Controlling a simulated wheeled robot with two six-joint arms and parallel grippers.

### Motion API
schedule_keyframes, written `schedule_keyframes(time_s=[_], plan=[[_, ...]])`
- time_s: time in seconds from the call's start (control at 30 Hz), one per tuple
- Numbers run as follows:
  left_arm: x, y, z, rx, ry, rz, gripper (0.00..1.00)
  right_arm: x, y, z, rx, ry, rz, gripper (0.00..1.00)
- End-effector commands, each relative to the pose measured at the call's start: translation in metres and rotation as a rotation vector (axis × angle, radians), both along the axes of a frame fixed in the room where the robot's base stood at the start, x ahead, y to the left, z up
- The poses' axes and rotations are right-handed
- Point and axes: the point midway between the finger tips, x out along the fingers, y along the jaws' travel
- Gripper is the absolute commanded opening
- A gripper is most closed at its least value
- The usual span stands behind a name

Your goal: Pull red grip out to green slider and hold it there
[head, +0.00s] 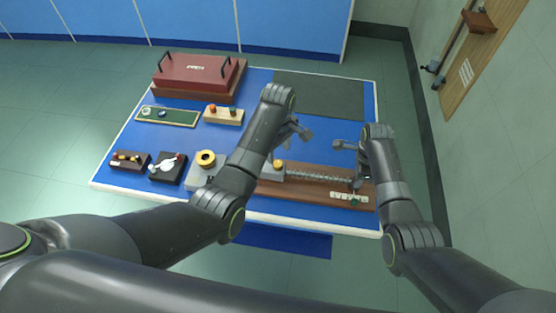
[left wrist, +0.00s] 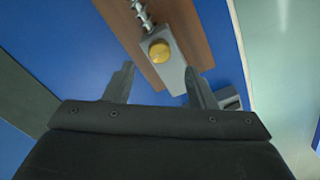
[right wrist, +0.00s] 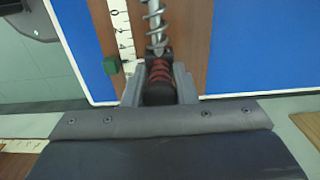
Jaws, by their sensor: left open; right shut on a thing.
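The red grip (right wrist: 160,73), dark with red bands, is at the end of a coil spring (right wrist: 155,22). My right gripper (right wrist: 159,70) is shut around it; in the head view the right gripper (head: 355,180) largely hides it. The green slider (right wrist: 111,64) is on the white scale (right wrist: 123,35), beside the grip and roughly level with it; it also shows in the head view (head: 353,201). The spring (head: 315,176) looks stretched along the wooden board. My left gripper (left wrist: 160,80) is open and empty, above the grey block with the yellow knob (left wrist: 159,51).
The wooden board (head: 310,189) lies along the table's front edge. A red case (head: 198,72), a small block with coloured knobs (head: 223,115) and other small devices stand at the left. A dark mat (head: 320,95) lies bare at the back right.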

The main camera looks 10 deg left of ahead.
Motion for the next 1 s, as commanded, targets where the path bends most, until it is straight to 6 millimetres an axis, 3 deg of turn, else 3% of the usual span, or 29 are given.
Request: schedule_keyframes(time_s=[0.1,0.3,0.77,1.0], plan=[[-0.001,0.001,-0.024,0.001,0.004,0.0,0.5,-0.001,-0.002,-0.001,-0.003,0.002,-0.001,0.0],[0.0,0.0,-0.049,0.001,0.001,-0.001,0.5,-0.001,-0.002,0.0,-0.003,0.002,-0.001,0.0],[0.0,0.0,-0.06,0.0,-0.002,0.0,0.5,-0.001,-0.002,-0.001,-0.004,0.002,-0.001,0.0],[0.0,0.0,-0.06,0.0,-0.002,0.0,0.22,-0.001,-0.002,0.0,-0.004,0.002,-0.001,0.0]])
